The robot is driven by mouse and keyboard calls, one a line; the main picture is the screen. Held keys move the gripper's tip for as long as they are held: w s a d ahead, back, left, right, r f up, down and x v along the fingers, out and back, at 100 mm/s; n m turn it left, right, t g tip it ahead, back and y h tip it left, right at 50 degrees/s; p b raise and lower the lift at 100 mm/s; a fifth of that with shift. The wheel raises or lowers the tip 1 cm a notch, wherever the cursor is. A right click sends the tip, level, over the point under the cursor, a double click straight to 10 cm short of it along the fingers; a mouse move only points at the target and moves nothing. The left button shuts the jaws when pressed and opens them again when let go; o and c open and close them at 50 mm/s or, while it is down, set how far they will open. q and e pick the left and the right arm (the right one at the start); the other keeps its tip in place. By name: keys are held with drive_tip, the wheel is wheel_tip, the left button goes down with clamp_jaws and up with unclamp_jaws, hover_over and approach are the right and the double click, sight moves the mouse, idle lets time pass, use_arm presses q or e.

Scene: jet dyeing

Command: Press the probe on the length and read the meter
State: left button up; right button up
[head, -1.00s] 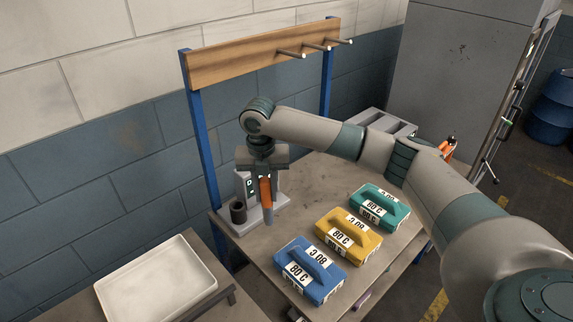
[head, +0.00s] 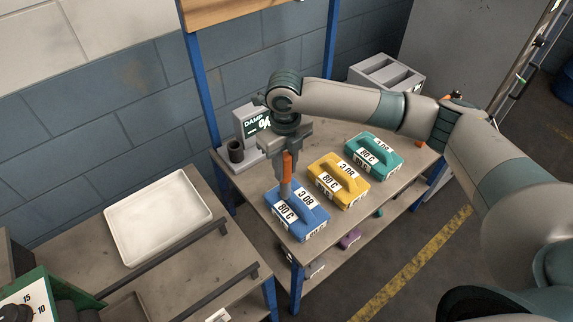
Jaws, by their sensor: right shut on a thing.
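My right gripper (head: 287,148) is shut on the probe (head: 286,172), which has an orange handle and a grey lower end. It points down at the blue length (head: 305,222), labelled 80 C and 3 08; the tip appears at its upper back part, but I cannot tell whether it touches. The meter (head: 247,127) stands behind at the bench's left, its screen showing "DAMP" and partly hidden by my gripper. A yellow length (head: 350,195) and a teal length (head: 387,165) lie in a row to the right. My left gripper is not in view.
A dark cup (head: 236,151) stands on the meter's base. A white tray (head: 158,218) lies on the left table. A grey slotted box (head: 386,73) stands at the back of the bench. The blue rack post (head: 200,95) rises close behind the meter.

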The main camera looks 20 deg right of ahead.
sight(286, 189)
drive_tip(key=shift+f, duration=0.15)
wheel_tip(286, 189, down, 2)
drive_tip(key=shift+f+b, duration=0.15)
drive_tip(key=shift+b, duration=0.95)
wheel_tip(286, 189, down, 6)
drive_tip(key=b, duration=0.5)
drive_tip(key=shift+r, duration=0.25)
drive_tip(key=shift+f, duration=0.45)
drive_tip(key=shift+s+f, duration=0.2)
idle(0.5)
drive_tip(key=shift+r, duration=0.15)
